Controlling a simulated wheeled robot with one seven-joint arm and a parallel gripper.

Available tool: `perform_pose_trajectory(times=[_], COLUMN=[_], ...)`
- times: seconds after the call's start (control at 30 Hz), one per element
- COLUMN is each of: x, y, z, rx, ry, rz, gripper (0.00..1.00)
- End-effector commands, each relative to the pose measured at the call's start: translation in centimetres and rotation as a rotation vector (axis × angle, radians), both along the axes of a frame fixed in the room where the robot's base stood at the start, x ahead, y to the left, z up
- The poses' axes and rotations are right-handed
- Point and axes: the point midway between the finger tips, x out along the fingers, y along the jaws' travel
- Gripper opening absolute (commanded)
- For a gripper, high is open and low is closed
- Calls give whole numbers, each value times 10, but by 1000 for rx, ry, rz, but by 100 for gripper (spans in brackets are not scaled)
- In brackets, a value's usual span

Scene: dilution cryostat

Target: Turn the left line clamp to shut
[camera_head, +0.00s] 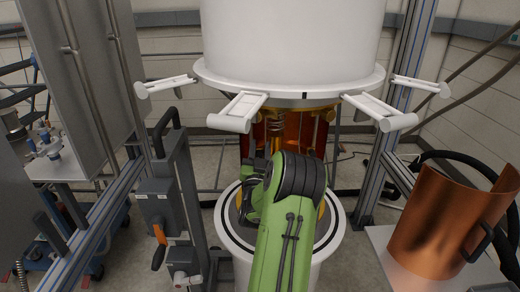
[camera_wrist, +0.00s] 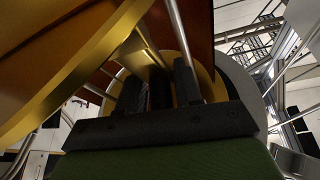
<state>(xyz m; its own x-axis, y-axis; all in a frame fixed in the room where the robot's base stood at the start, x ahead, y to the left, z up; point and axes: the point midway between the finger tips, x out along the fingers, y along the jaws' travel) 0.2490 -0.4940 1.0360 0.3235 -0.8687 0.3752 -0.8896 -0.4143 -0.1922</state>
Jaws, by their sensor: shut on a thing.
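My gripper (camera_wrist: 158,84) shows in the wrist view, with its two dark fingers upright and closed around a narrow dark part (camera_wrist: 160,92). I take this part for the handle of the left line clamp, though its shape is mostly lost in shadow. Gold plates and a bright steel rod (camera_wrist: 180,38) stand close around the fingers. In the head view my green arm reaches in under the white cryostat can (camera_head: 290,40), and its wrist hides the fingers and the clamp. The angle of the clamp cannot be told.
White arms (camera_head: 240,110) stick out around the can's lower rim. Amber panels (camera_head: 310,140) hang below it, above a round white base (camera_head: 325,245). A copper half-shell (camera_head: 445,220) stands at the right. A grey post with an orange handle (camera_head: 159,250) stands at the left.

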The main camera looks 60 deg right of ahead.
Motion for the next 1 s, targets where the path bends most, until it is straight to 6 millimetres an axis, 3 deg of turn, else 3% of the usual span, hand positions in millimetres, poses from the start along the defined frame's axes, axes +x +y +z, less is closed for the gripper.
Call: perform_pose_trajectory(times=[0.1, 0.57, 1.0], x=[0, 2, 8], y=[0, -2, -13], z=[0, 4, 7], rx=[0, 34, 232], ry=[-1, 17, 114], rz=[1, 1, 3], gripper=[0, 0, 0])
